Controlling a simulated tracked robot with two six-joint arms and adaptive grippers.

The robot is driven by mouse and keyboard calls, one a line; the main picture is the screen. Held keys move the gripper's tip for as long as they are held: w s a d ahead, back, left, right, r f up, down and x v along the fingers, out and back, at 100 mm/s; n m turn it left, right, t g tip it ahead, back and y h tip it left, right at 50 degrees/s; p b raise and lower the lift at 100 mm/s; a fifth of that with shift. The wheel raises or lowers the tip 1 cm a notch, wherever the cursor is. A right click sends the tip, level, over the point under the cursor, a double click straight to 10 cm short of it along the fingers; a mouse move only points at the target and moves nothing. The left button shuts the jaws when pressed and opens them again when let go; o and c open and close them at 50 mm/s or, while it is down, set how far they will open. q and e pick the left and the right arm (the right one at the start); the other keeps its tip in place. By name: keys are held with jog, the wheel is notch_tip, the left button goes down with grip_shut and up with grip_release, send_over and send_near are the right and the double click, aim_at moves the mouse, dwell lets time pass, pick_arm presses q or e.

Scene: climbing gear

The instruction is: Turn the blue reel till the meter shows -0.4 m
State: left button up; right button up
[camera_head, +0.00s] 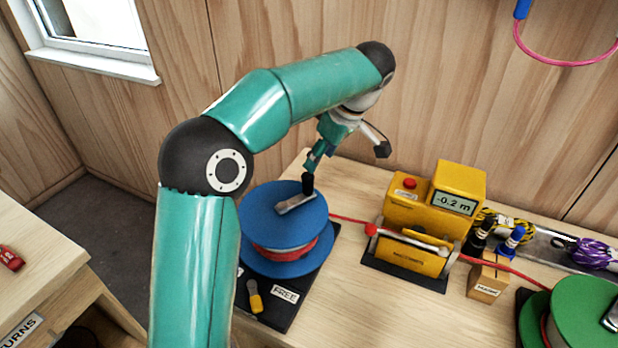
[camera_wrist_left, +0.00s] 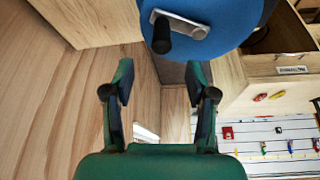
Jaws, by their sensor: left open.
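The blue reel (camera_head: 285,225), wound with red rope, stands on a black base on the table. Its grey crank (camera_head: 296,203) has an upright black knob (camera_head: 308,184). The yellow meter's display (camera_head: 454,203) reads -0.2 m. My left gripper (camera_head: 315,160) is just above the knob in the head view. In the left wrist view, the open left gripper (camera_wrist_left: 161,80) has nothing between its fingers. The knob (camera_wrist_left: 162,40) and part of the blue reel (camera_wrist_left: 215,28) show beyond the fingertips, apart from them. My right gripper is in no view.
Red rope (camera_head: 350,219) runs from the reel through the meter to a green reel (camera_head: 585,315) at right. A yellow lever (camera_head: 254,297) sits by the FREE label (camera_head: 285,294). A wooden block (camera_head: 487,278) with markers stands right of the meter. The wooden wall rises behind.

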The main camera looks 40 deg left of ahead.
aim_at(309, 174)
pick_arm(q)
jog(key=x, duration=0.9)
jog(key=shift+s+f+p, duration=0.1)
jog(key=shift+f+p, duration=0.05)
jog(key=shift+p, duration=0.15)
grip_shut()
jog(key=shift+a, duration=0.15)
jog(key=shift+a, duration=0.75)
jog(key=a, duration=0.1)
jog(key=s+a+b, duration=0.1)
jog(key=a, duration=0.1)
jog(key=s+a, duration=0.1)
jog(key=shift+a+f, duration=0.2)
jog(key=shift+a, duration=0.1)
jog(key=shift+s+a+b, duration=0.45)
jog(key=shift+s+b, duration=0.05)
jog(key=shift+s, duration=0.2)
